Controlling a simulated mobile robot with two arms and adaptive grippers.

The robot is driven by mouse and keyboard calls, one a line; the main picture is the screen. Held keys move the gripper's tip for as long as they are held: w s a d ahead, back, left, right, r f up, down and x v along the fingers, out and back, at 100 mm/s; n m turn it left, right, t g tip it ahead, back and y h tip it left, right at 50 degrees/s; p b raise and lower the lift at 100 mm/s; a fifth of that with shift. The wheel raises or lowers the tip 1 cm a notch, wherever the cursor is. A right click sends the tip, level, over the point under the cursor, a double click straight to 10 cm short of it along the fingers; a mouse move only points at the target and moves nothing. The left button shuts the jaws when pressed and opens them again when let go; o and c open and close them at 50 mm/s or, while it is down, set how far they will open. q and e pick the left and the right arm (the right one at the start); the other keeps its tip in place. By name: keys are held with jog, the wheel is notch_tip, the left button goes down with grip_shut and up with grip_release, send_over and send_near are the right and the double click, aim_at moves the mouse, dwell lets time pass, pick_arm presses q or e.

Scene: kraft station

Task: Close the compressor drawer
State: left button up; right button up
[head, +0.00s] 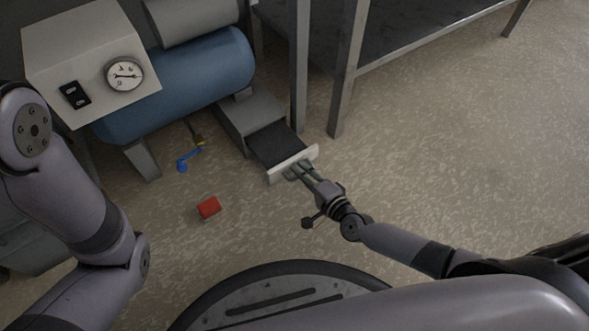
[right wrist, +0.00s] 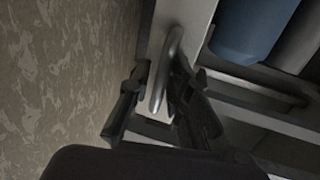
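The compressor drawer (head: 275,146) is pulled out of its grey housing (head: 247,113) below the blue tank. Its inside is dark and looks empty. Its pale front panel (head: 309,154) faces my right arm. My right gripper (head: 296,171) is at this front panel. In the right wrist view, the curved metal handle (right wrist: 166,65) stands between the two fingers of my right gripper (right wrist: 165,80). The fingers are apart, one on each side of the handle, with a gap on the left side. Contact on the right side is hard to tell. My left gripper is out of view.
The blue compressor tank (head: 205,75) and a white box with a gauge (head: 90,60) stand behind. A red block (head: 208,207) and a blue valve handle (head: 187,160) are left of the drawer. A table leg (head: 347,80) stands close right of the drawer.

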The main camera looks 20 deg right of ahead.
grip_shut()
dwell(0.8)
